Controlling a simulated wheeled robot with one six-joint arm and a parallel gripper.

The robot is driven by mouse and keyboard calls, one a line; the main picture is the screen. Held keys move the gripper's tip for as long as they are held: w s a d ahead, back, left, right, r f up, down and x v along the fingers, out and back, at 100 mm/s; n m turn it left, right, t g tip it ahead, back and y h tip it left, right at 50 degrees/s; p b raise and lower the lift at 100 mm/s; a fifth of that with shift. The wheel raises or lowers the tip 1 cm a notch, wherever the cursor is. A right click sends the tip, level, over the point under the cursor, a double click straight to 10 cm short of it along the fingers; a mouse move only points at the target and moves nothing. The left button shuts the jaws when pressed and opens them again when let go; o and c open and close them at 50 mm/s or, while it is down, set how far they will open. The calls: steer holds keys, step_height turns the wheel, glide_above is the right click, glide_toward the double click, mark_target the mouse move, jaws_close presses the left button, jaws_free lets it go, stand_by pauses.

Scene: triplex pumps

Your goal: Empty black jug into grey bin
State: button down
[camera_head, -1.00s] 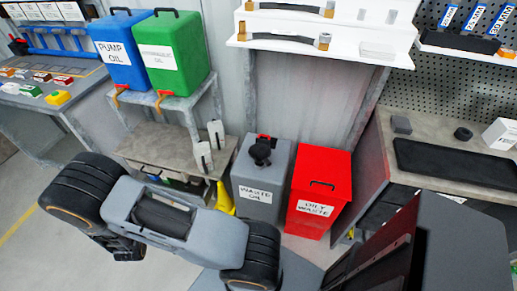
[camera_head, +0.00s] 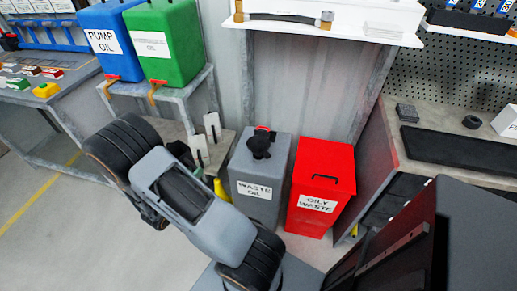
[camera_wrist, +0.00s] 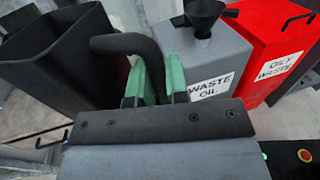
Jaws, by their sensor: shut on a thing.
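The black jug (camera_wrist: 52,60) fills the upper left of the wrist view, and its open top shows. My gripper (camera_wrist: 155,78) has green fingers shut on the jug's curved handle (camera_wrist: 128,42). The jug looks roughly upright; its contents cannot be made out. The grey bin (camera_head: 259,188), labelled "WASTE OIL", stands on the floor with a black funnel (camera_head: 259,146) on top. In the wrist view the grey bin (camera_wrist: 207,58) is beyond the gripper and right of the jug. In the head view my arm hides the gripper and most or all of the jug.
A red "OILY WASTE" bin (camera_head: 322,188) stands right of the grey bin. Blue (camera_head: 107,42) and green (camera_head: 165,40) oil containers sit on a stand at the back left. A workbench (camera_head: 450,140) is at the right.

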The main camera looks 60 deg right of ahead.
steer(key=s+d+f+m+g+y+b, duration=0.1)
steer(key=s+d+f+m+g+b, duration=0.1)
steer(key=s, duration=0.5)
steer(key=s+d+f+m+g+y+b, duration=0.2)
steer(key=s+d+m+g+b, duration=0.1)
steer(key=s+g, duration=0.4)
steer(key=s+d+f+m+g+y+b, duration=0.2)
steer(key=s+d+f+m+g+b, duration=0.1)
steer(key=s+m+g+b, duration=0.1)
steer(key=s+m+g, duration=0.1)
steer(key=s, duration=0.1)
steer(key=shift+s+d, duration=0.2)
steer(key=shift+s, duration=0.2)
steer(key=w+d+r+n+y+p, duration=0.2)
steer(key=w+d+r+n+p, duration=0.2)
steer(key=r+n+p, duration=0.5)
steer(key=shift+d+r+y+p, duration=0.3)
steer(key=shift+d+r+p, duration=0.85)
steer(key=shift+p, duration=1.4)
steer(key=shift+w+r+n, duration=0.1)
steer(key=shift+w+n, duration=0.05)
steer(key=shift+n, duration=0.25)
steer(key=shift+w+d+r+n+y+p, duration=0.2)
steer(key=shift+w+d+r+n+p, duration=0.15)
steer(key=shift+d+r+n+p, duration=0.35)
steer(key=shift+w+d+r+n+y+p, duration=0.2)
steer(key=shift+w+d+r+n+p, duration=0.15)
steer(key=shift+r+n+p, duration=0.4)
